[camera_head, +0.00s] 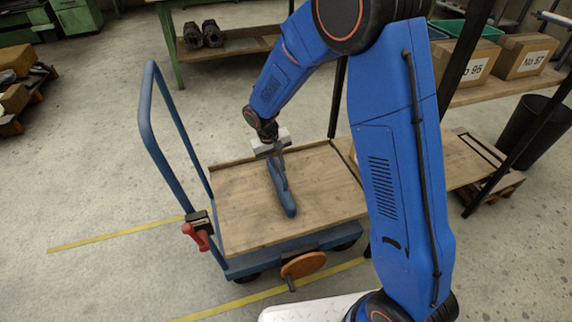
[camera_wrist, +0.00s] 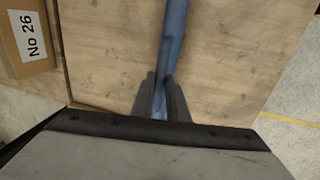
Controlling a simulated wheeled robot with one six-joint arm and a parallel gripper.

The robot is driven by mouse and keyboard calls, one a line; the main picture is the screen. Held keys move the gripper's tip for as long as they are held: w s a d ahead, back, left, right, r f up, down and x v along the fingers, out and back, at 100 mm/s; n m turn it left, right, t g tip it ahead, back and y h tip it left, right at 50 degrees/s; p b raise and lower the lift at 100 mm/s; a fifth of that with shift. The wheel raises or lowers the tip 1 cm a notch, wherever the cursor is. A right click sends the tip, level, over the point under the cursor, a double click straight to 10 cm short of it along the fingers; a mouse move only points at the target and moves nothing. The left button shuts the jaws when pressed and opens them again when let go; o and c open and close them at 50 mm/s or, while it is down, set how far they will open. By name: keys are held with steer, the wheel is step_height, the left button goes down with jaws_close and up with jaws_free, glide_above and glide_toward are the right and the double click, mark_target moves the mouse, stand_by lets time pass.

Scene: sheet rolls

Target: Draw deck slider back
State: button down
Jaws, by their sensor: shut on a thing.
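The deck slider is a long blue bar (camera_head: 288,203) lying along the wooden deck (camera_head: 240,205) of a blue cart. In the wrist view the bar (camera_wrist: 173,35) runs from the top edge down to my fingers. My gripper (camera_head: 277,168) reaches down over the far part of the deck. In the wrist view my gripper (camera_wrist: 160,98) has its two dark fingers shut on the blue bar, one on each side. The bar's end between the fingers is partly hidden.
The cart has a blue push handle (camera_head: 146,105) at left, a red-handled part (camera_head: 196,236) and an orange disc (camera_head: 303,265) in front. A labelled box (camera_wrist: 27,38) stands left in the wrist view. A black bin (camera_head: 537,132) is at right. Floor left of the cart is clear.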

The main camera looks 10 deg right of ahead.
steer(key=s+a, duration=0.2)
steer(key=a, duration=1)
steer(key=s+a, duration=0.2)
steer(key=a, duration=1)
steer(key=shift+s+a, duration=0.2)
steer(key=shift+s, duration=0.1)
steer(key=shift+r, duration=0.1)
steer(key=c, duration=1.7)
jaws_free()
steer(key=shift+a, duration=0.15)
steer(key=shift+d, duration=0.25)
steer(key=w+d, duration=0.3)
steer(key=d, duration=1.1)
steer(key=w+d, duration=0.2)
steer(key=d, duration=1.2)
steer(key=a+r, duration=0.1)
steer(key=r, duration=0.4)
steer(key=a+r, duration=0.1)
steer(key=r, duration=0.5)
steer(key=a+r, duration=0.1)
steer(key=r, duration=0.4)
steer(key=shift+s+a+r, duration=0.15)
steer(key=shift+a, duration=0.2)
